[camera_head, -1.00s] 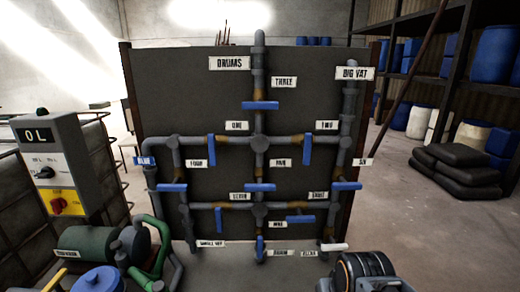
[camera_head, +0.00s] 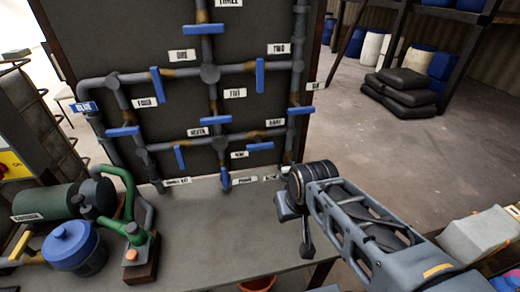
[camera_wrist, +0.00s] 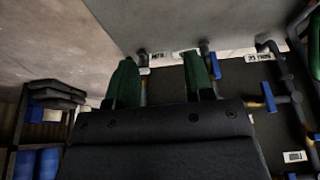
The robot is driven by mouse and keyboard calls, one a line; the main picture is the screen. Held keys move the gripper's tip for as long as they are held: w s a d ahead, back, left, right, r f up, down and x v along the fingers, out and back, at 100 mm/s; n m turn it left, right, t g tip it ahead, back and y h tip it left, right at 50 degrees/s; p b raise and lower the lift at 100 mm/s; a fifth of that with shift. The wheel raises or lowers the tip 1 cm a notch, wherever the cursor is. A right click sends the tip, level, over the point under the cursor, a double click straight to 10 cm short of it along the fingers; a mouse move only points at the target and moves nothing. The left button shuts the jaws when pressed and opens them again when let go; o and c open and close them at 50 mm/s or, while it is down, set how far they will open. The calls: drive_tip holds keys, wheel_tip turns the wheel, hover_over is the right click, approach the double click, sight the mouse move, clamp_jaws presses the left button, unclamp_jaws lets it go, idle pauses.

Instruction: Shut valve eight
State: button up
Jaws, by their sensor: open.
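The label that seems to read EIGHT (camera_head: 275,121) is at the lower right of the dark valve board, in small, blurred lettering.
Other blue levers, such as one on the lower left branch (camera_head: 180,157) and a horizontal one (camera_head: 260,146), sit close by. A green pump (camera_head: 48,202) and blue pot (camera_head: 70,243) stand on the grey bench (camera_head: 205,235). Open floor lies right of the board.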

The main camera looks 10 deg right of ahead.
drive_tip(key=w+d+f+m+g+h+b, duration=0.1)
drive_tip(key=d+f+b, duration=0.4)
drive_tip(key=f, duration=0.4)
drive_tip(key=w+d+f+n+t+h+b, duration=0.25)
drive_tip(key=w+d+f+n+t, duration=0.2)
drive_tip(key=w+d, duration=0.4)
drive_tip(key=n+t+y+b, duration=0.2)
drive_tip(key=n+t+y, duration=0.85)
drive_tip(key=n, duration=0.85)
approach(262, 149)
drive_tip(key=shift+g, duration=0.5)
drive_tip(key=x, duration=0.7)
drive_tip(key=r+x, duration=0.1)
drive_tip(key=x, duration=0.3)
drive_tip(key=shift+w+p, duration=0.1)
drive_tip(key=shift+p, duration=0.3)
drive_tip(key=shift+d, duration=0.1)
clamp_jaws()
